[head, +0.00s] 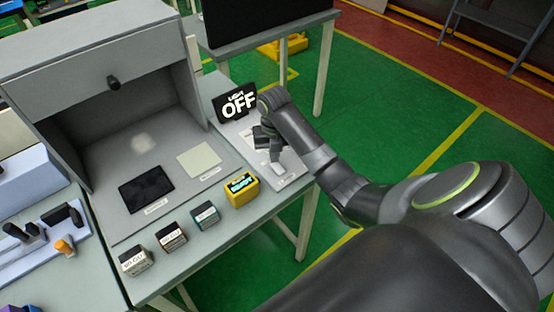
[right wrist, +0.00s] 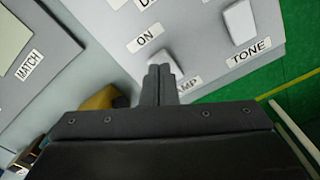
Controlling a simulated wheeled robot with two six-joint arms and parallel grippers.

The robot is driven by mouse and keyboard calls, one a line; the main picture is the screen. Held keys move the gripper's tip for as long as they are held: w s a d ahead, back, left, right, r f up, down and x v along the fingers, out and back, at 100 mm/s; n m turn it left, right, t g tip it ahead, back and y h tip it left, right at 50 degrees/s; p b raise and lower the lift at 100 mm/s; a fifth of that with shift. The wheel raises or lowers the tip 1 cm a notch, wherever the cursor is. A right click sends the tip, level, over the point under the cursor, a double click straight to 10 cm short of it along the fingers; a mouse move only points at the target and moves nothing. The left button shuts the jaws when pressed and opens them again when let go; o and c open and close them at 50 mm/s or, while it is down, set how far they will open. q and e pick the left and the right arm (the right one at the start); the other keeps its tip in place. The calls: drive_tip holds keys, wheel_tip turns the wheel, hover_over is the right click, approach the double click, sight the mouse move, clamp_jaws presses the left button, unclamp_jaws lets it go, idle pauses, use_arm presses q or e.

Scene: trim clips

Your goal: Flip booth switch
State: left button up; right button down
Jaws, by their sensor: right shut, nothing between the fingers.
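The light booth (head: 140,120) stands on the table, its inside grey and dim. A black sign (head: 237,102) beside it reads "LIGHT OFF". The pale switch panel (head: 290,160) lies to the right of the booth. My right gripper (head: 263,140) is over this panel, shut and empty, pointing down. In the right wrist view its closed fingertips (right wrist: 160,72) cover part of a label ending in "AMP". A white switch (right wrist: 240,22) stands by the "TONE" label, and "ON" is printed nearby. Whether the fingers touch a switch is unclear. My left gripper is out of view.
A yellow box (head: 242,190) and several small labelled blocks (head: 205,215) line the table's front edge. A black pad (head: 147,188) and a pale square (head: 199,160) lie at the booth. Green floor (head: 390,130) is clear to the right.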

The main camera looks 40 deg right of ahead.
drive_tip(key=shift+f+b, duration=0.5)
drive_tip(key=shift+f, duration=0.5)
idle(0.7)
wheel_tip(320, 180, up, 7)
drive_tip(key=p, duration=0.8)
drive_tip(key=shift+r, duration=0.1)
idle(0.4)
